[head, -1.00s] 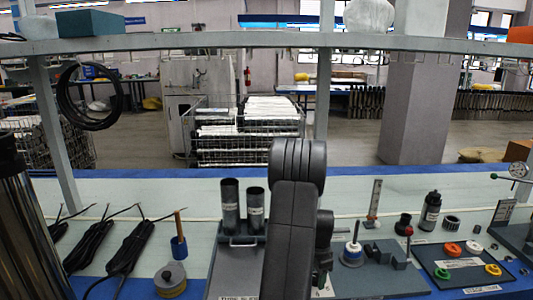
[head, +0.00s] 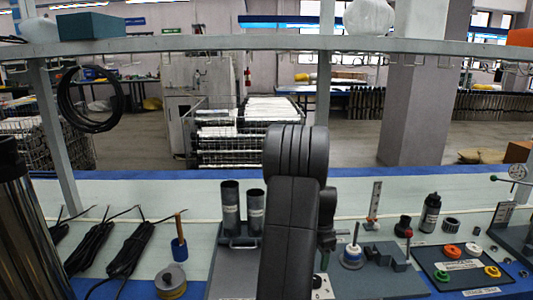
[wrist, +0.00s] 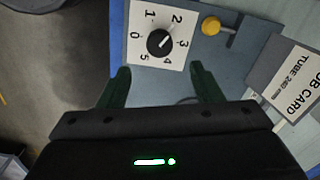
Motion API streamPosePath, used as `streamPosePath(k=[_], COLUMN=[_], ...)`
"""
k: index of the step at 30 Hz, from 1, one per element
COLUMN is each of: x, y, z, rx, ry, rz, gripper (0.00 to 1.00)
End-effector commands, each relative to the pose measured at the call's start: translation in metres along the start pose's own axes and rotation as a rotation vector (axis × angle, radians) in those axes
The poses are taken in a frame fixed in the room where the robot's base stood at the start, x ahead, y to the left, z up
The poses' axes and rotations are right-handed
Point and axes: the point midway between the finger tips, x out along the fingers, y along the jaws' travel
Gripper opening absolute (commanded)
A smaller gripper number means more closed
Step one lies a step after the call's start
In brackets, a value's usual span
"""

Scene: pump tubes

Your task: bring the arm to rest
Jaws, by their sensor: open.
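My gripper (wrist: 160,88) shows in the wrist view with its two dark green fingers spread apart and nothing between them. Beyond the fingertips is a white dial plate (wrist: 138,18) numbered 0 to 5, with a black knob (wrist: 160,42) whose white mark points up and to the right, between 2 and 3. In the head view my dark arm stands upright in the middle and hides part of the bench.
Two dark tubes (head: 230,208) stand in a holder left of my arm. Black cable bundles (head: 90,247) lie further left. A black bottle (head: 430,213) and a dark tray with coloured rings (head: 464,268) are at right. A shelf beam (head: 200,46) crosses above. A yellow button (wrist: 210,26) sits beside the dial.

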Motion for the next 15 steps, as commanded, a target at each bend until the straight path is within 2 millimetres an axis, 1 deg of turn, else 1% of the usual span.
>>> streamPosePath(k=[1, 7, 9, 15], x=[-0.013, -0.052, -0.029, 0.012], y=[-0.001, 0.000, 0.001, 0.001], z=[0.000, 0.000, 0.001, 0.000], rx=[0.000, 0.000, 0.000, 0.000], ry=[0.002, 0.002, -0.003, -0.002], rz=[-0.004, -0.003, 0.005, 0.004], gripper=[0.59, 0.59, 0.59, 0.59])
